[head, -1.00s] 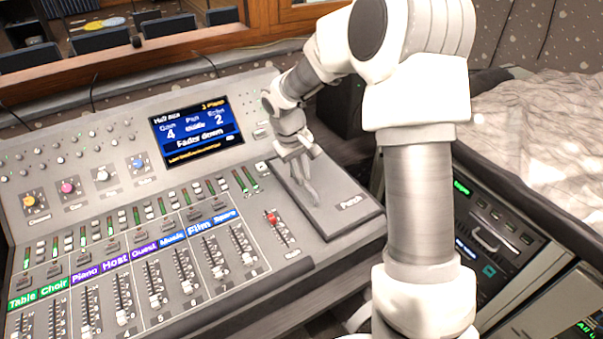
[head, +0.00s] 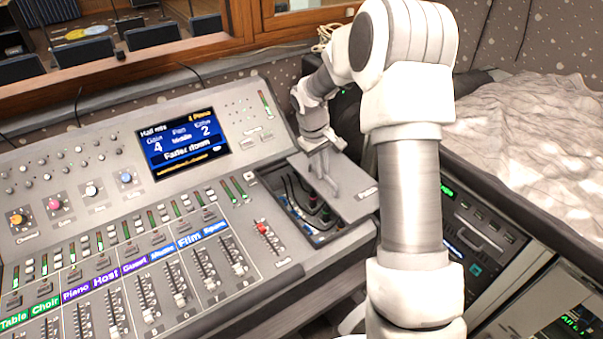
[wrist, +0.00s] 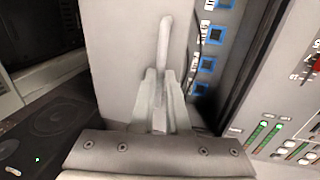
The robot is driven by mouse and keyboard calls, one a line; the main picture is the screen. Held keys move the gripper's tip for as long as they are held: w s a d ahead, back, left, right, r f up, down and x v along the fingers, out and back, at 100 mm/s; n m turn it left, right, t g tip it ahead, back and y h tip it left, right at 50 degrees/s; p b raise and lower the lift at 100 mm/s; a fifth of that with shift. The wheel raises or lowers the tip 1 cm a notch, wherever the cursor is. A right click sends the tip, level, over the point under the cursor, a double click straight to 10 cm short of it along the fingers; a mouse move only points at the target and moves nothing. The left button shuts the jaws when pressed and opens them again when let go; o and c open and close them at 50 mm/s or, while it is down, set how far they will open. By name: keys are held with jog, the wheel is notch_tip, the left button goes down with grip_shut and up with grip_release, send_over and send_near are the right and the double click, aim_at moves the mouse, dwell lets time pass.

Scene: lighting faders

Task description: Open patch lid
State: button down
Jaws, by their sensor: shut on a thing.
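In the wrist view the lid (wrist: 125,45) is a plain grey surface with a pale upright handle (wrist: 165,48). My gripper (head: 325,190) is over the lid, and in the wrist view my gripper (wrist: 162,95) is shut on the handle. Blue-edged sockets (wrist: 207,62) show beside the lid there.
The console (head: 110,215) fills the left side, with several faders, coloured channel labels and a lit screen (head: 183,143). A red-capped fader (head: 263,228) is just left of the recess. A rack unit (head: 480,240) and a cloth-covered surface (head: 545,130) are on the right.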

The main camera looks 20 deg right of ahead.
aim_at(336, 176)
jog(key=d, duration=0.1)
jog(key=w+d, duration=0.1)
jog(key=d, duration=0.1)
jog(key=w+d, duration=0.1)
jog(key=d, duration=0.1)
jog(key=shift+r+p, duration=0.1)
jog(key=shift+p, duration=0.3)
jog(key=c, duration=0.9)
grip_release()
jog(key=shift+s, duration=0.1)
jog(key=s+a+r, duration=0.1)
jog(key=a+r, duration=0.2)
jog(key=r, duration=1.4)
jog(key=shift+p, duration=0.45)
jog(key=shift+s+a, duration=0.1)
